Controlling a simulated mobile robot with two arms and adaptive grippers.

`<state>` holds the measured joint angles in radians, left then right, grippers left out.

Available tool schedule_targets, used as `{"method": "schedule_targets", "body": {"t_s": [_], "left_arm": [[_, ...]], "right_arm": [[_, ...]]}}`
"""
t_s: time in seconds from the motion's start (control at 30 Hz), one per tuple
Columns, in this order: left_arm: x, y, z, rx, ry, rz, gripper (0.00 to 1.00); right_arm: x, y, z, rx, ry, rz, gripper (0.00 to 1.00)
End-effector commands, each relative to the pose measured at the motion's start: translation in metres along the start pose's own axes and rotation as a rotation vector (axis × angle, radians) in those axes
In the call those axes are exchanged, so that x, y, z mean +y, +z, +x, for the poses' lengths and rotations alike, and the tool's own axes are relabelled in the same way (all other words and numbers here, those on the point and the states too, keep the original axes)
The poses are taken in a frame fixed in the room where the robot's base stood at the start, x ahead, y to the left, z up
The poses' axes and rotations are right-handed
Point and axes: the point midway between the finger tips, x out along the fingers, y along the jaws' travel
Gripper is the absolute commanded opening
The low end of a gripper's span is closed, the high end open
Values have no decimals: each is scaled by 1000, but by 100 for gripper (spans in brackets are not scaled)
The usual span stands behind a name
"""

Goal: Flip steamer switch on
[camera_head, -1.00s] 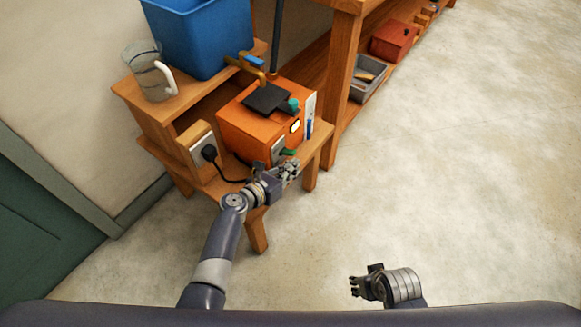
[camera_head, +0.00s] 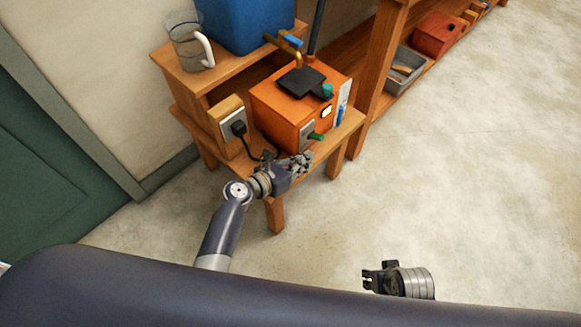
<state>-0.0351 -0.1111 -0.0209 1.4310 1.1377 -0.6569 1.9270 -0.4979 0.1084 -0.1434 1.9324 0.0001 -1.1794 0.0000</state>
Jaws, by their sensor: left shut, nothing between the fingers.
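The steamer is an orange wooden box (camera_head: 281,118) on a low wooden bench. A grey switch plate (camera_head: 307,131) with a short green lever (camera_head: 316,137) is on its front face. The lever sticks out to the right; its on or off position is not clear. My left gripper (camera_head: 303,160) is shut and empty, just below and slightly left of the lever, apparently apart from it. My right gripper (camera_head: 368,280) is low in the view, over the floor and far from the steamer. Its small fingers look parted, with nothing between them.
A black plug sits in a socket block (camera_head: 228,117) left of the steamer, its cable running near my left gripper. A glass jug (camera_head: 188,45) and blue tank (camera_head: 243,22) stand on the raised shelf. The floor at right is clear.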

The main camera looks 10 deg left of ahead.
Motion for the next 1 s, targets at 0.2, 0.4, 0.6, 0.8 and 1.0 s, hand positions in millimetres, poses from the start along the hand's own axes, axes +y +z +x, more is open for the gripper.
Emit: {"method": "schedule_targets", "body": {"t_s": [0.2, 0.4, 0.6, 0.8, 1.0], "left_arm": [[1, -1, -36, 1, 2, 1, 0], [0, -1, -55, 1, 0, 0, 0], [0, 0, -60, 0, 0, -1, 0], [0, 0, -59, 0, 0, -1, 0], [0, 0, -59, 0, 0, 0, 0]], "right_arm": [[0, 0, 0, 0, 0, 0, 40], [0, 0, 0, 0, 0, 0, 40], [0, 0, 0, 0, 0, 0, 40], [0, 0, 0, 0, 0, 0, 40], [0, 0, 0, 1, 0, 0, 40]]}}
